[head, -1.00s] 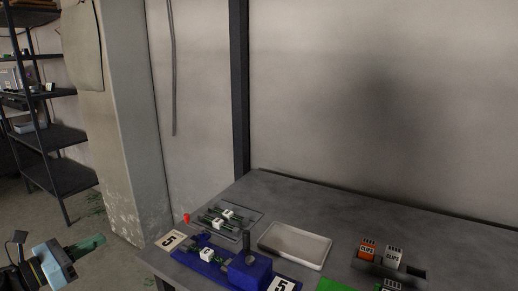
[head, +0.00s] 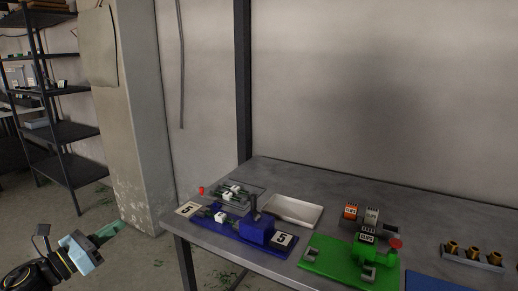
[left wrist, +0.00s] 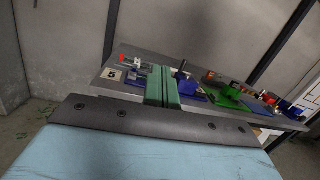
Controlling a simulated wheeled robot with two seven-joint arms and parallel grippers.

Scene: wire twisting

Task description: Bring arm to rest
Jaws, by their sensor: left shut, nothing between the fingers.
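My left gripper (head: 108,232) is at the lower left of the head view, over the floor and clear of the table's left end. Its green fingers are shut together with nothing between them; they also show in the left wrist view (left wrist: 162,86), pointing toward the table. My right gripper is in neither view.
The grey table (head: 350,195) holds a blue fixture (head: 256,231) with white blocks, a white tray (head: 292,210), a green fixture (head: 335,262) and a rack of brass parts (head: 473,254). A dark shelf (head: 68,132) stands at the far left. Floor between is open.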

